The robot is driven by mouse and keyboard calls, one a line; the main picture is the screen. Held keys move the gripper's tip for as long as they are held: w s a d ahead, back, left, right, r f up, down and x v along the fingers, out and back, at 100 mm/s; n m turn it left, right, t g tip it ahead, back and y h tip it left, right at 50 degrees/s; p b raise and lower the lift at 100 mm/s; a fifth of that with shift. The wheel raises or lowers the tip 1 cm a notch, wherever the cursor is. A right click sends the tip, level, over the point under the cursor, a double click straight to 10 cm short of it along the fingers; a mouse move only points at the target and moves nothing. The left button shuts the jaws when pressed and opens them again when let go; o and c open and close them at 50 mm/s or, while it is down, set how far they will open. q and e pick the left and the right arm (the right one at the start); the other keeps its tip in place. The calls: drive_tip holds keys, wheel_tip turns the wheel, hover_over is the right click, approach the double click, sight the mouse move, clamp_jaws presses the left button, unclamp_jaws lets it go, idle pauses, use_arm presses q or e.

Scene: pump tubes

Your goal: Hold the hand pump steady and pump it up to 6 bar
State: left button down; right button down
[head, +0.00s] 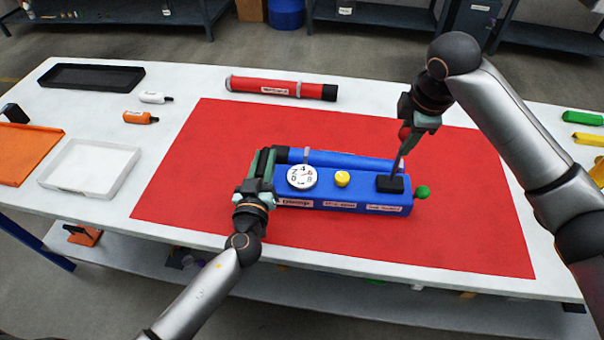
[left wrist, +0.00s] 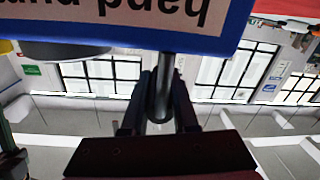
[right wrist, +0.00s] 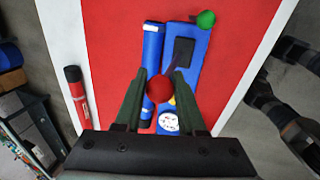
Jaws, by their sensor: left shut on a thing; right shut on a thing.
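The blue hand pump (head: 340,205) lies on the red mat, with a white round gauge (head: 302,177), a yellow knob (head: 342,179), a black block (head: 391,184) and a green ball (head: 422,192) at its right end. The gauge needle is too small to read exactly. My left gripper (head: 262,165) is shut at the pump's left end, on a dark post (left wrist: 162,90) below a blue-edged label plate (left wrist: 130,20) in the left wrist view. My right gripper (head: 406,133) is shut on the red knob (right wrist: 160,89) of the pump lever (head: 400,165), which stands up from the black block, slightly tilted.
A red tube (head: 280,88) lies behind the mat (head: 190,170). A black tray (head: 90,76), white tray (head: 90,167), orange tray (head: 25,150) and two small bottles are on the left. Green and yellow items lie far right. The mat before the pump is clear.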

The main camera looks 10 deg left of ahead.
drive_tip(key=shift+s+f, duration=0.1)
drive_tip(key=shift+f, duration=0.1)
drive_tip(key=shift+a+h, duration=0.8)
drive_tip(key=shift+h, duration=0.1)
drive_tip(key=shift+a, duration=0.1)
drive_tip(key=shift+s+a, duration=0.1)
idle(0.4)
drive_tip(key=shift+c, duration=1.2)
unclamp_jaws()
drive_tip(key=shift+r, duration=0.1)
drive_tip(key=shift+a, duration=0.1)
